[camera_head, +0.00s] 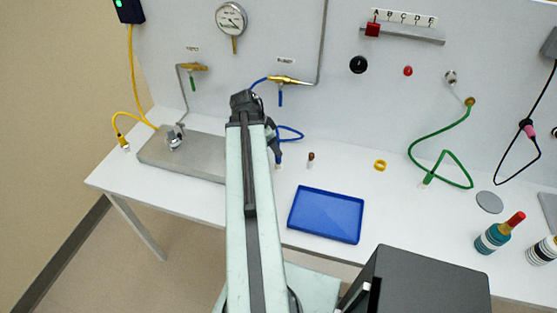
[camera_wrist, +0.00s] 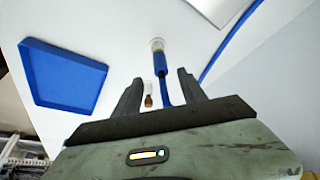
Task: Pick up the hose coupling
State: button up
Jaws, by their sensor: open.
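A blue hose coupling (camera_wrist: 159,63) with a pale ring-shaped end shows in the wrist view, in line with the gap between my fingers and a little beyond their tips. My gripper (camera_wrist: 160,78) is open, with nothing held between its fingers. In the head view the coupling's pale end (camera_head: 278,166) shows low on the bench beside my arm. The blue hose (camera_head: 291,131) loops from the brass valve on the back panel. My arm hides part of the hose and most of my gripper there.
A small brown-topped vial (camera_head: 311,159) stands close to the coupling; it also shows near my left finger in the wrist view (camera_wrist: 148,94). A blue tray (camera_head: 326,215) lies at the bench front. Green (camera_head: 428,179) and yellow (camera_head: 125,146) hose ends are farther off.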

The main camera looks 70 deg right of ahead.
jog(key=b+x, duration=0.5)
jog(key=x, duration=0.1)
jog(key=shift+w+f, duration=0.1)
jog(key=shift+f, duration=0.1)
jog(key=shift+r, duration=0.2)
grip_shut()
